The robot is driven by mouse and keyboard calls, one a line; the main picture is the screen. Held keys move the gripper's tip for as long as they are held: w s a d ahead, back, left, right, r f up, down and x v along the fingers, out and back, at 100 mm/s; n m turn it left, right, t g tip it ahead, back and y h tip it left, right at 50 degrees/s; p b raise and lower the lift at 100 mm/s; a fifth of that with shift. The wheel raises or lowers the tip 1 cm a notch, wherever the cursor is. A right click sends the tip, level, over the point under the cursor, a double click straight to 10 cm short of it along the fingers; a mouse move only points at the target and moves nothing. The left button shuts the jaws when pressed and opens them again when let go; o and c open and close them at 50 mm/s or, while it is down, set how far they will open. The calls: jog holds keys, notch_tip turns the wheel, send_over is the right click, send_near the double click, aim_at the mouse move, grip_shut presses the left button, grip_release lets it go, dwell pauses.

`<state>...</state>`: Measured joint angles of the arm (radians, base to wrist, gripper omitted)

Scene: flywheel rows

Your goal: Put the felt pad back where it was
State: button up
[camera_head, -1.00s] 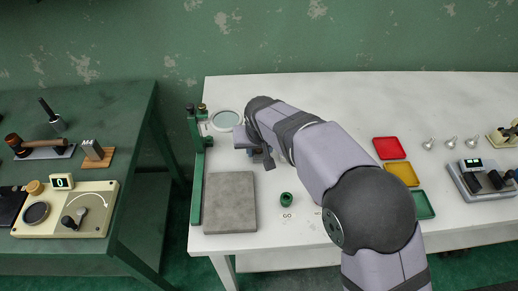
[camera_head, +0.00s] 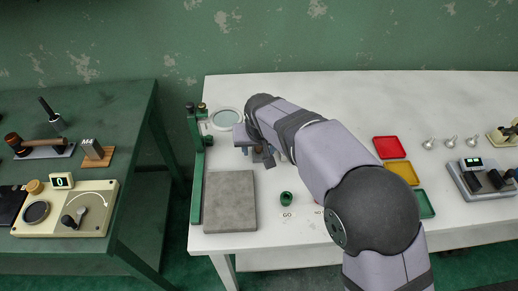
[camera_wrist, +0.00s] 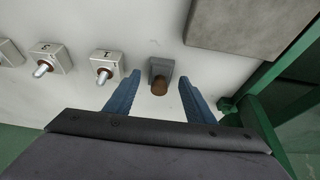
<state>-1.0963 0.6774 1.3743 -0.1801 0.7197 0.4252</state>
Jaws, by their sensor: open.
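No part is plainly marked as the felt pad. A flat grey square slab (camera_head: 230,202) lies on the white table left of centre; I cannot tell whether it is felt. Its edge also shows at the top right of the wrist view (camera_wrist: 250,22). My gripper (camera_wrist: 159,78) is open, with its two blue fingers spread. A small grey block (camera_wrist: 161,65) with a brown round-ended piece (camera_wrist: 159,86) appears between the fingertips, and I see no contact. In the head view my gripper (camera_head: 262,155) is above the table behind the slab, partly hidden by my arm.
Numbered blocks with metal pegs (camera_wrist: 105,66) stand left of the fingers in the wrist view. A green upright frame (camera_head: 198,170) with a round lens (camera_head: 226,119) borders the slab. A green ring (camera_head: 286,198) and red, yellow and green trays (camera_head: 389,148) lie to the right.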

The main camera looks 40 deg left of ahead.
jog(key=b+v, duration=0.1)
jog(key=v, duration=1)
jog(key=shift+r, duration=0.15)
jog(key=shift+d, duration=0.15)
jog(key=w+d+f+m+h, duration=0.1)
jog(key=w+d+f, duration=0.1)
jog(key=d, duration=0.7)
jog(key=w+d+f+m+h, duration=0.1)
jog(key=w+d+f+m, duration=0.1)
jog(key=d, duration=0.8)
jog(key=w+d+f+m+g, duration=0.1)
jog(key=w+d+f, duration=0.2)
jog(key=d, duration=0.7)
jog(key=shift+w+f+m+h, duration=0.15)
jog(key=shift+w+m+h, duration=0.2)
jog(key=shift+w, duration=0.2)
jog(key=s+d+f+m+g, duration=0.1)
jog(key=s+d+f+m, duration=0.1)
jog(key=s+d, duration=0.4)
jog(key=s+d+f+m+g, duration=0.1)
jog(key=s+d+f, duration=0.4)
jog(key=d, duration=0.8)
jog(key=shift+s+m, duration=0.65)
jog(key=shift+s, duration=0.2)
jog(key=shift+h, duration=0.25)
